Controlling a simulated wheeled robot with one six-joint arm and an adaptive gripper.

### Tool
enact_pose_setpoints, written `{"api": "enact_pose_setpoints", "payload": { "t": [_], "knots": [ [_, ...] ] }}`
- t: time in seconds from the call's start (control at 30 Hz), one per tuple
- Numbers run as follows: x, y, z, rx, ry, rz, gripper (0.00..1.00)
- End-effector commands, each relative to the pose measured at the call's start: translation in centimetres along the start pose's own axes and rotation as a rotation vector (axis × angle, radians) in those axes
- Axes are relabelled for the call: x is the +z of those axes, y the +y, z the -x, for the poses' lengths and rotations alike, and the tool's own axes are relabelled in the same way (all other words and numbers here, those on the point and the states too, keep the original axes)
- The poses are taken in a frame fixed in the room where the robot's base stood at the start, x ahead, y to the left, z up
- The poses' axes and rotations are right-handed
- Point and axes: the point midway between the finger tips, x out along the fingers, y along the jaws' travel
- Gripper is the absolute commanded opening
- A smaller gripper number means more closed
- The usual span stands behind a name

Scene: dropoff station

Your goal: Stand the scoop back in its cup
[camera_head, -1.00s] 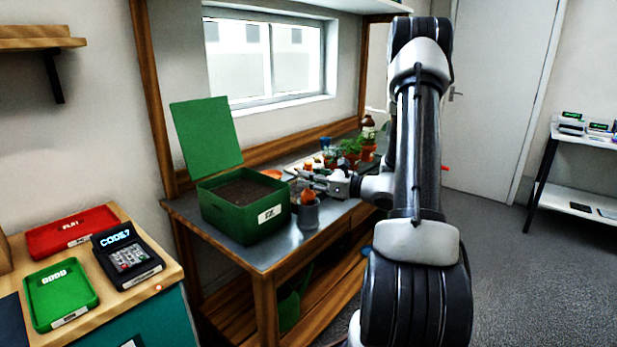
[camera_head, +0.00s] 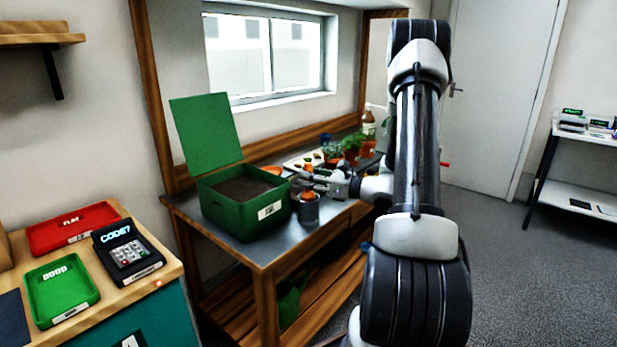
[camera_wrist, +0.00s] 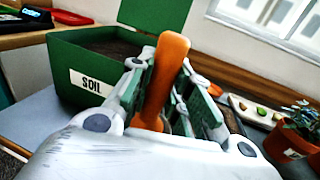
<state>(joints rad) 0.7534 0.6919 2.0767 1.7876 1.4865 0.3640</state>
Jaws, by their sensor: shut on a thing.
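The orange scoop (camera_wrist: 163,75) is between the fingers of my gripper (camera_wrist: 165,95) in the wrist view, its handle end up and slightly tilted. In the head view the scoop's orange end (camera_head: 308,195) shows at the mouth of the grey cup (camera_head: 308,213), which stands on the metal bench top beside the soil box. My gripper (camera_head: 318,185) is shut on the scoop just above the cup. The scoop's lower part is hidden, so I cannot tell how deep it sits in the cup.
The green soil box (camera_head: 238,218) with its lid raised stands left of the cup. Potted plants (camera_head: 350,148), a seed tray (camera_head: 300,163) and a brown bottle (camera_head: 368,123) stand farther back. The bench's front edge is close to the cup.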

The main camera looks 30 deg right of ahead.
Motion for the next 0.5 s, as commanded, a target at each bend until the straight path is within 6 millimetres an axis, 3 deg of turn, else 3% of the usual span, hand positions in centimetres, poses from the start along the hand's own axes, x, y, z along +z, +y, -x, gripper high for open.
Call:
{"api": "enact_pose_setpoints", "payload": {
  "t": [0.37, 0.4, 0.5],
  "knots": [
    [-0.19, -0.01, 0.0, 0.0, 0.0, 0.0, 0.0],
    [-0.19, -0.01, 0.0, 0.0, 0.0, 0.0, 0.21],
    [-0.19, -0.01, 0.0, 0.0, 0.0, 0.0, 0.39]
  ]
}}
